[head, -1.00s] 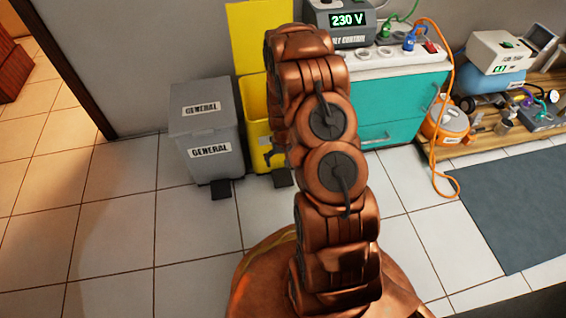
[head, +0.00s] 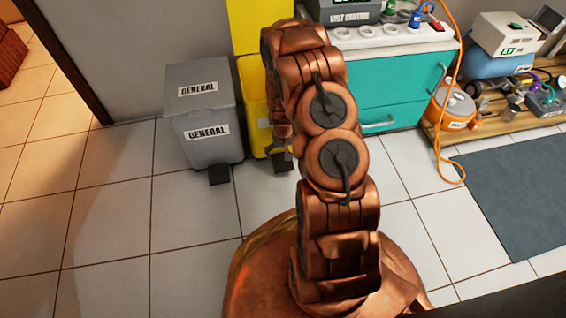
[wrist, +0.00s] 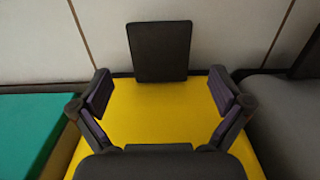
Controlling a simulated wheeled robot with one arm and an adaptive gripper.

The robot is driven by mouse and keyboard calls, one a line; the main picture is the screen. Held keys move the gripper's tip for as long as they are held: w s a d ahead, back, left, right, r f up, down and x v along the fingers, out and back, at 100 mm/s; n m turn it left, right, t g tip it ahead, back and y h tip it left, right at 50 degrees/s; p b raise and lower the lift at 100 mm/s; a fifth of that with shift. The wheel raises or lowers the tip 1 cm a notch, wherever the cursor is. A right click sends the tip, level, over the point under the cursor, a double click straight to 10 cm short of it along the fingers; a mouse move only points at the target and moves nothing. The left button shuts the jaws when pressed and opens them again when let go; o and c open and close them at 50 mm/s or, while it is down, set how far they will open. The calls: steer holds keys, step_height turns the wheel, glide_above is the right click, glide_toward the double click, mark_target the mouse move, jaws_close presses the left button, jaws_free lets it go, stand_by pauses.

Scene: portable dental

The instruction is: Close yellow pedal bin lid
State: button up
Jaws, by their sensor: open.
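The yellow pedal bin (head: 256,103) stands against the wall, partly hidden behind my arm. Its yellow lid (head: 257,28) stands upright, open against the wall. My gripper (wrist: 160,90) is open and empty, its two dark fingers spread apart over a yellow panel of the bin (wrist: 160,115) in the wrist view. The bin's black pedal (wrist: 160,50) shows beyond the fingers, over the floor. In the head view my gripper is low at the bin's front, mostly hidden by my arm. I cannot tell whether it touches the bin.
A grey general bin (head: 203,110) with its lid shut stands close on the left. A teal cabinet (head: 398,90) with a white top stands on the right. An orange cable (head: 440,155) hangs to the floor by a dark mat (head: 525,190). The tiled floor in front is clear.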

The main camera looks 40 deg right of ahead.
mark_target(283, 164)
step_height(283, 164, down, 5)
steer(key=shift+r+b, duration=0.1)
steer(key=shift+b, duration=0.85)
steer(key=shift+c, duration=0.4)
